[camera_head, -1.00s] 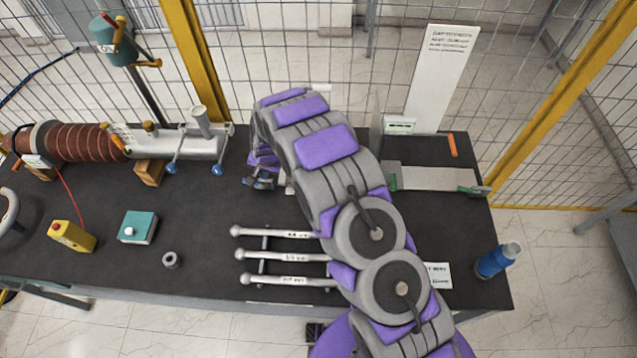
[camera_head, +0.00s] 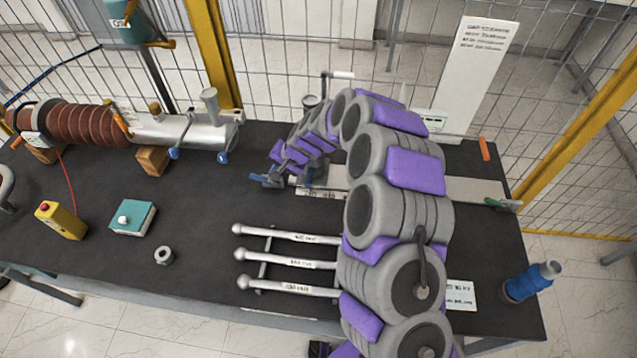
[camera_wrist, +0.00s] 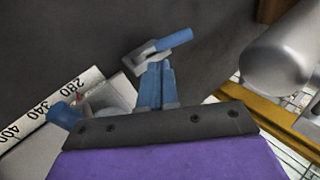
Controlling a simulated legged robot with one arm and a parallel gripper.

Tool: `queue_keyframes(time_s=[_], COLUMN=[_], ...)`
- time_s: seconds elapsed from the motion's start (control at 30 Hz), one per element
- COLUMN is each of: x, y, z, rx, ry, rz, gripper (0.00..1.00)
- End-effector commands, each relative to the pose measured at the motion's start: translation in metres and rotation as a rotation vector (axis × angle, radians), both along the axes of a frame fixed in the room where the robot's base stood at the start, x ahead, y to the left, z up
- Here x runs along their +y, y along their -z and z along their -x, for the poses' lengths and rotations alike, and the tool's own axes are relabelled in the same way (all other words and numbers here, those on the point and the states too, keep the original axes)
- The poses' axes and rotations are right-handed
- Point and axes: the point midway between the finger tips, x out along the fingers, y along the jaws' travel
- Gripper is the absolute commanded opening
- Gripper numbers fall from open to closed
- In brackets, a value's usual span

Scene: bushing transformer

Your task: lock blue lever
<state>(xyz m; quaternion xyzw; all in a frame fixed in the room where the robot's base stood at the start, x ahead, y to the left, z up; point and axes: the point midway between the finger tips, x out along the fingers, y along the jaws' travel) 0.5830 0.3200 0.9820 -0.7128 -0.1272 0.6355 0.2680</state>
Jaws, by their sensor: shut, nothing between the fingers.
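A blue lever (camera_wrist: 175,40) with a grey metal piece at its base shows at the top middle of the wrist view. My gripper (camera_wrist: 157,72) is shut and empty, its two bluish fingers side by side, with the tips at or very near that grey piece. Contact cannot be told for sure. In the head view, my gripper (camera_head: 274,180) is low over the table's middle, and a small blue end (camera_head: 257,177) shows just left of it. Whether the lever is locked cannot be told.
A white numbered scale (camera_wrist: 45,120) lies left of my fingers, with another blue part (camera_wrist: 65,112) beside it. The brown and silver bushing (camera_head: 175,132) lies at the back left. Several silver rods (camera_head: 290,262) lie in front.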

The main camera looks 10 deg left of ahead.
Motion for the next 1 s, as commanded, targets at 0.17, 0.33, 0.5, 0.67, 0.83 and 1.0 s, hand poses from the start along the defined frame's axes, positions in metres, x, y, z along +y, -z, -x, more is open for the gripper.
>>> queue_keyframes(time_s=[0.17, 0.33, 0.5, 0.67, 0.83, 1.0], x=[-0.012, -0.026, -0.028, -0.034, -0.062, -0.092], y=[0.003, 0.003, 0.006, 0.006, 0.002, -0.018], z=[-0.001, -0.001, -0.001, 0.001, 0.008, 0.014], rx=[-0.005, -0.009, -0.010, -0.009, -0.010, -0.013], ry=[0.003, 0.005, 0.003, 0.005, 0.004, 0.005], rz=[-0.079, -0.157, -0.229, -0.272, -0.268, -0.273], gripper=[0.00, 0.00, 0.00, 0.00, 0.00, 0.00])
